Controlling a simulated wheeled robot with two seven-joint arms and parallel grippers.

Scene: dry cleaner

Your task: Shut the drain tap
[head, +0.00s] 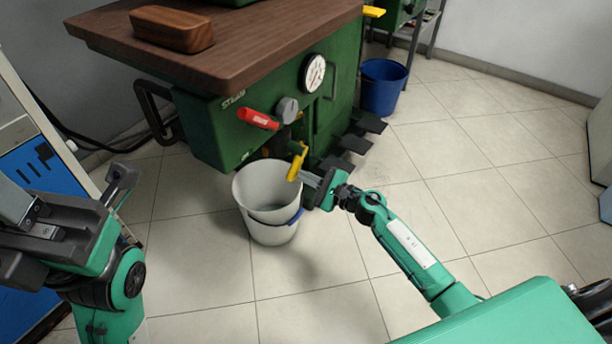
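The drain tap has a yellow lever (297,163) on the front of the green press cabinet (222,135), above a white bucket (266,229). The lever slants down to the left over the bucket's rim. My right gripper (306,178) reaches in from the right with its grey fingertips at the lever's lower end. Whether they are closed around it or only beside it I cannot tell. The tap's body is mostly hidden behind the lever. My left gripper (72,205) is at the left, away from the tap, with its fingers apart and nothing between them.
A red handle (258,119) and a grey round knob (287,110) sit just above the tap, with a dial gauge (313,73) beyond. Dark pedals (356,143) stick out right of the bucket. A blue bucket (383,88) stands behind. Tiled floor at right is clear.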

